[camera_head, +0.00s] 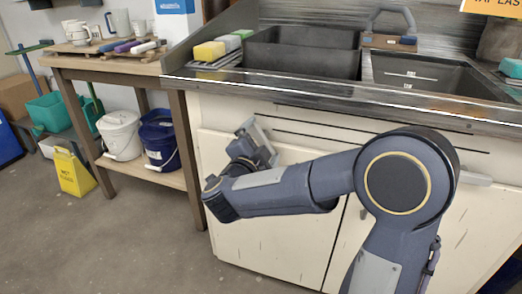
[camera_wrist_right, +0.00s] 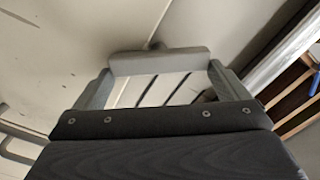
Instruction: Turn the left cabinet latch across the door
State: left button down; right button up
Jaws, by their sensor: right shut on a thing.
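The left cabinet latch is a pale grey bar (camera_wrist_right: 160,61) with a small round pivot behind it, seen in the wrist view against the cream cabinet front. My right gripper (camera_wrist_right: 160,78) has its two grey fingers at the two ends of the bar and is shut on it. In the head view my right gripper (camera_head: 262,138) is at the upper part of the left cabinet door (camera_head: 255,235); there the gripper and wrist largely hide the latch, so its angle is hard to tell. My left gripper is not in view.
A dark counter with a sink (camera_head: 430,75) overhangs the doors. Another pale latch (camera_head: 476,178) shows at the right, partly behind my arm. A wooden table (camera_head: 110,68) with a white bucket (camera_head: 121,136) and blue bucket (camera_head: 160,140) stands left. Floor in front is clear.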

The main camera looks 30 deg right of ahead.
jog(key=shift+s+f+m+b, duration=0.1)
jog(key=shift+f+m+b, duration=0.15)
jog(key=shift+m+b, duration=1.4)
jog(key=shift+f+m+b, duration=0.2)
jog(key=shift+m+b, duration=1.2)
jog(key=shift+m, duration=0.45)
jog(key=o, duration=0.6)
jog(key=shift+a+r, duration=0.1)
jog(key=shift+s+a+r, duration=0.1)
jog(key=shift+s+a, duration=0.15)
jog(key=shift+a, duration=0.05)
jog(key=p+v, duration=0.2)
jog(key=v, duration=0.5)
jog(key=shift+d, duration=0.1)
